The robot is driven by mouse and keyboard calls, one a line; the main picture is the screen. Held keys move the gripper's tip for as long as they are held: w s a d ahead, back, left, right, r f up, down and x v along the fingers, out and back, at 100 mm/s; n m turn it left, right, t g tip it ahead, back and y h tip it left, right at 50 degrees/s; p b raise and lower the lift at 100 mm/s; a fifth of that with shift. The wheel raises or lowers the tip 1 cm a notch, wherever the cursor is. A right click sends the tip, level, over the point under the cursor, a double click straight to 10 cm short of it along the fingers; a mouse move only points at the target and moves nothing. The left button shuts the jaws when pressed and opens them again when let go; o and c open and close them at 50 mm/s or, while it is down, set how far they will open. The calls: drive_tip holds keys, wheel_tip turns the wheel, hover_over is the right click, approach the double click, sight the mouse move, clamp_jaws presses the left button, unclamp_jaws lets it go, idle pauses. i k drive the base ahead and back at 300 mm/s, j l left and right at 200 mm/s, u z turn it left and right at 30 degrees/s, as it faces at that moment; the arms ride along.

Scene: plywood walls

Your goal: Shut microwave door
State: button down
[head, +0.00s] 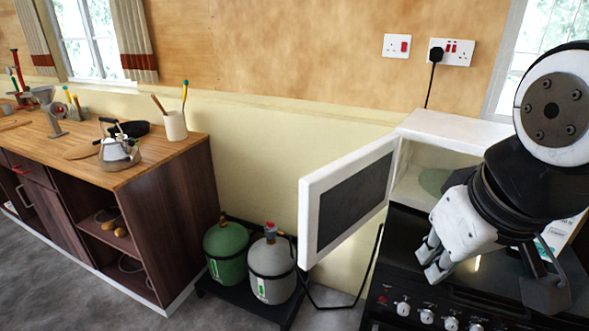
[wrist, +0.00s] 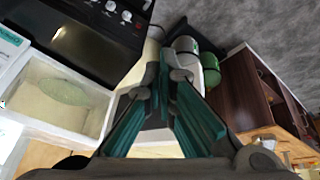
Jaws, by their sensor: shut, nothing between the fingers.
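The white microwave (head: 455,126) stands on the black stove against the wall. Its door (head: 345,195), white-framed with a dark window, is wide open and swings out to the left. A round green plate (head: 433,181) lies inside. My gripper (head: 432,262) is shut and empty, over the stove's front, to the right of the door and apart from it in the head view. In the wrist view my teal fingers (wrist: 168,75) come together at the tips. The open microwave cavity (wrist: 65,95) is at the left there, and the door is mostly hidden behind the fingers.
The stove (head: 400,270) has white knobs along its front. A wooden counter (head: 150,160) with a kettle (head: 119,150) is farther left.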

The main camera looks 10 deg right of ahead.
sight(336, 200)
drive_tip(key=j+z, duration=0.15)
drive_tip(key=z, duration=0.25)
drive_tip(key=i+j+z, duration=0.1)
drive_tip(key=z, duration=0.35)
drive_tip(key=j+z, duration=0.2)
drive_tip(key=z, duration=0.2)
drive_tip(key=j+z, duration=0.2)
drive_tip(key=j, duration=0.3)
drive_tip(key=j+z, duration=0.15)
drive_tip(key=j, duration=0.3)
drive_tip(key=k+j+z, duration=0.2)
drive_tip(key=j, duration=0.25)
drive_tip(key=j+z, duration=0.2)
drive_tip(key=j, duration=0.25)
drive_tip(key=k+j+z, duration=0.2)
drive_tip(key=j, duration=0.25)
drive_tip(key=k+j, duration=0.15)
drive_tip(key=j, duration=0.25)
drive_tip(key=k+j, duration=0.15)
drive_tip(key=j, duration=0.25)
drive_tip(key=k+j, duration=0.15)
drive_tip(key=j, duration=0.3)
